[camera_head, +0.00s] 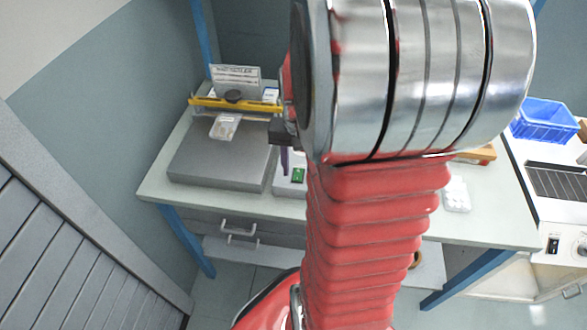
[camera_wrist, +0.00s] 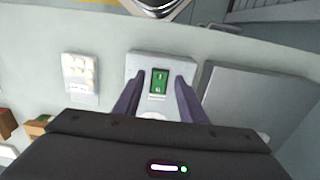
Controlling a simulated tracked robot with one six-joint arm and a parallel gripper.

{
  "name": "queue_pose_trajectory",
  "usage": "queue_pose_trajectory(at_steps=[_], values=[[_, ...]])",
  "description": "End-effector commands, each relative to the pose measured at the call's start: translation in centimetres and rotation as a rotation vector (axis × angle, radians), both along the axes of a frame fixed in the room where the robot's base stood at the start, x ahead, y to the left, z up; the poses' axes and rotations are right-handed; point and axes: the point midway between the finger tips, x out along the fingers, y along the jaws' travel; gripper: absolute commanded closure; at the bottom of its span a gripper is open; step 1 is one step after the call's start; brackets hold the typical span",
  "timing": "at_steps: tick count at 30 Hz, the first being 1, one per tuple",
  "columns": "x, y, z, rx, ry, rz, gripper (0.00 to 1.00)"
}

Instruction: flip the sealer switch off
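The switch is a small green panel (camera_wrist: 159,82) with light marks, set on a white box (camera_wrist: 140,62) on the bench. It also shows in the head view (camera_head: 298,175), just left of my arm. Which way the switch is set, I cannot tell. My gripper (camera_wrist: 157,88) is open and empty. Its two dark purple fingers stand on either side of the green switch in the wrist view, and I cannot tell their height above it. In the head view, my arm hides most of my gripper and part of the white box.
A grey flat unit (camera_head: 215,165) with a yellow bar (camera_head: 235,105) stands left of the white box. A white blister tray (camera_head: 456,195), a blue crate (camera_head: 545,120) and a white machine (camera_head: 560,215) are to the right. The bench's front edge is mostly clear.

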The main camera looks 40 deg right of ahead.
Motion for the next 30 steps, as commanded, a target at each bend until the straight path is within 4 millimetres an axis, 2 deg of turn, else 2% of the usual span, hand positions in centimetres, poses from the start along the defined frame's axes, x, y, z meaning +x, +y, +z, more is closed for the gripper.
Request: queue_pose_trajectory(at_steps=[6, 15, 30], values=[[0.0, 0.0, -1.8, 0.001, 0.001, 0.0, 0.62], [0.0, 0.0, -2.0, -0.001, -0.001, -0.001, 0.62], [0.0, -0.1, -1.9, -0.001, -0.001, -0.001, 0.97]])
